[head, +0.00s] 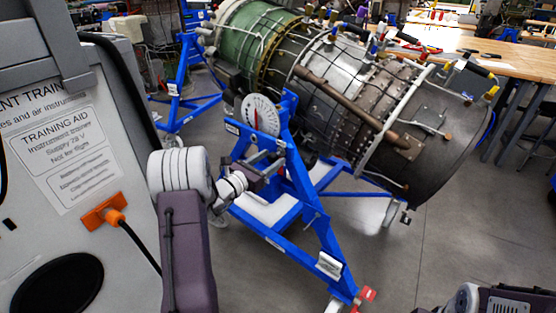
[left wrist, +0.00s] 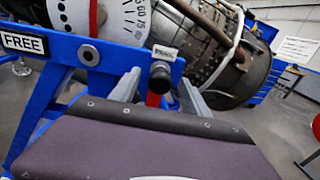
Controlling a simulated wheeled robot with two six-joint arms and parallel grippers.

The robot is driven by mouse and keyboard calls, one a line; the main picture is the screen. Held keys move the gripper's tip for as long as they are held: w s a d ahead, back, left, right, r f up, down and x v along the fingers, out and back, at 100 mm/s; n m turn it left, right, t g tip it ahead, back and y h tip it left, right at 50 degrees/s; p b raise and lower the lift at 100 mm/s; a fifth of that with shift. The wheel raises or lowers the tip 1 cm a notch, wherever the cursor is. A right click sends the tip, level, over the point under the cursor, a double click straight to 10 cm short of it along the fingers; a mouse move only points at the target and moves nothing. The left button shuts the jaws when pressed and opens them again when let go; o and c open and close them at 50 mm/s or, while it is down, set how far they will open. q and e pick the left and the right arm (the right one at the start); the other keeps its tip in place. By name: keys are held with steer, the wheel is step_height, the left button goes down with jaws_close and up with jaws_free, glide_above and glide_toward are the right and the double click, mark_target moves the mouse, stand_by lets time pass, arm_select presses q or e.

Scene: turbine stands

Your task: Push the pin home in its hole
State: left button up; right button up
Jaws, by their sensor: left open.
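The pin shows in the left wrist view as a black round knob (left wrist: 160,77) with a red piece below it, at the blue stand's bar, under a small label (left wrist: 165,52) too small to read. My left gripper (left wrist: 159,92) is open, its two grey fingers either side of the knob; I cannot tell whether they touch it. In the head view my left gripper (head: 266,168) reaches the blue stand (head: 300,185) below the dial, and the pin cannot be made out. How deep the pin sits is hidden. A ringed hole (left wrist: 88,55) lies left of it, beside a "FREE" label (left wrist: 23,43).
A white dial (head: 260,115) with a red pointer is mounted on the stand. The large turbine (head: 350,90) lies behind. A grey training panel (head: 75,150) with an orange plug (head: 103,212) stands at the left. Clear floor lies right of the stand.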

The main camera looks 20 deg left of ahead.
arm_select(q)
steer(key=shift+w, duration=0.1)
stand_by(0.7)
steer(key=shift+b, duration=0.35)
jaws_close()
steer(key=shift+r, duration=0.1)
stand_by(1.1)
